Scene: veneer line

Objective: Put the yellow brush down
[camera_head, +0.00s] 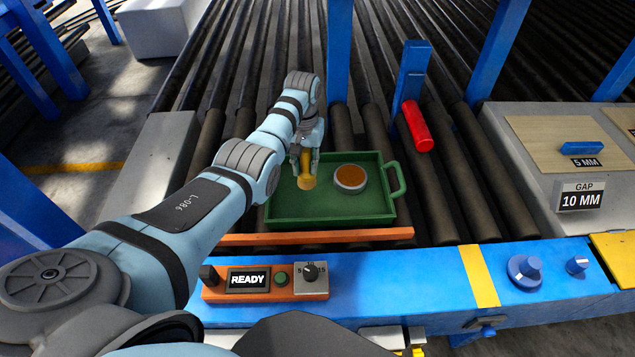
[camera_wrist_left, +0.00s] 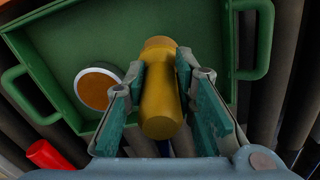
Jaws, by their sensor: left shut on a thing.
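The yellow brush (camera_head: 306,176) is held upright in my left gripper (camera_head: 306,155), over the left part of the green tray (camera_head: 325,214). In the left wrist view my left gripper (camera_wrist_left: 168,92) has its two fingers closed on the sides of the yellow brush (camera_wrist_left: 160,112), with the tray (camera_wrist_left: 200,22) beyond. I cannot tell whether the brush's lower end touches the tray floor. A round tin (camera_head: 350,179) with an orange-brown top sits in the tray, right of the brush and apart from it. My right gripper is not in view.
The tray rests on the dark rollers behind an orange strip (camera_head: 315,237). A red cylinder (camera_head: 417,126) on a blue post stands behind it to the right. A control box reading READY (camera_head: 248,280) sits in front. The tray floor before the tin is clear.

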